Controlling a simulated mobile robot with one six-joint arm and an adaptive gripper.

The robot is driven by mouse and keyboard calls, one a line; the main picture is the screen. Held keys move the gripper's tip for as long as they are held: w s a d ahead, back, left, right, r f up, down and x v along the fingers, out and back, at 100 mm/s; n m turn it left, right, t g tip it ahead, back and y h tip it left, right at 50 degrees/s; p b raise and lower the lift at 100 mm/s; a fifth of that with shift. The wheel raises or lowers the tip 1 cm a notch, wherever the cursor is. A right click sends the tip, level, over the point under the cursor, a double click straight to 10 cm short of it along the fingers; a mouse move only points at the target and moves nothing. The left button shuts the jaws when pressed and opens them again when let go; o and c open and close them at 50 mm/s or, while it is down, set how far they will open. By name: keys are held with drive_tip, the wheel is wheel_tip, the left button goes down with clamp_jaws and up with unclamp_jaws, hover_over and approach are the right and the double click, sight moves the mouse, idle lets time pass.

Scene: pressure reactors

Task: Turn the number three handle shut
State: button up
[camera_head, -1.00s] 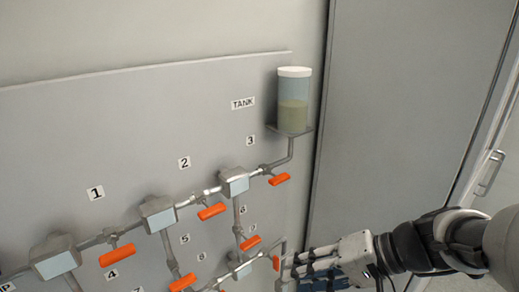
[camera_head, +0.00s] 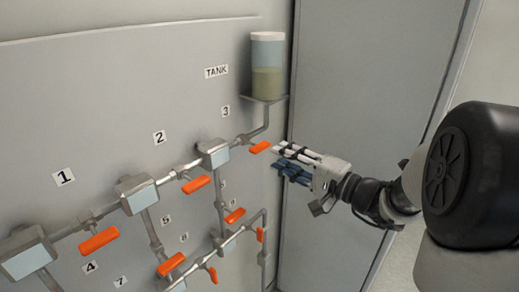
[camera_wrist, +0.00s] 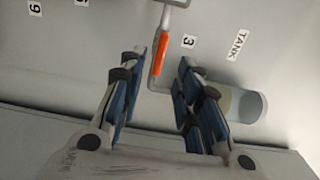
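The number three handle (camera_head: 260,147) is an orange lever on the pipe below the "3" label (camera_head: 225,111), left of the tank. My gripper (camera_head: 278,158) is just right of it in the head view, with its fingers pointing left toward the handle. In the wrist view, the orange handle (camera_wrist: 160,54) lies between and just beyond the two fingertips, in front of the panel. The fingers are spread apart in the wrist view (camera_wrist: 160,66) and hold nothing. Whether a finger touches the handle cannot be told.
The tank (camera_head: 267,65) stands on a small shelf above the handle. Other orange handles, such as the one under label 2 (camera_head: 196,184), sit to the left and below on the pipes. A grey cabinet side (camera_head: 365,90) rises to the right.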

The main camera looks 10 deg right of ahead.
sight(264, 149)
drive_tip(key=x, duration=0.8)
drive_tip(key=shift+w+a, duration=0.1)
drive_tip(key=shift+a, duration=0.05)
clamp_jaws()
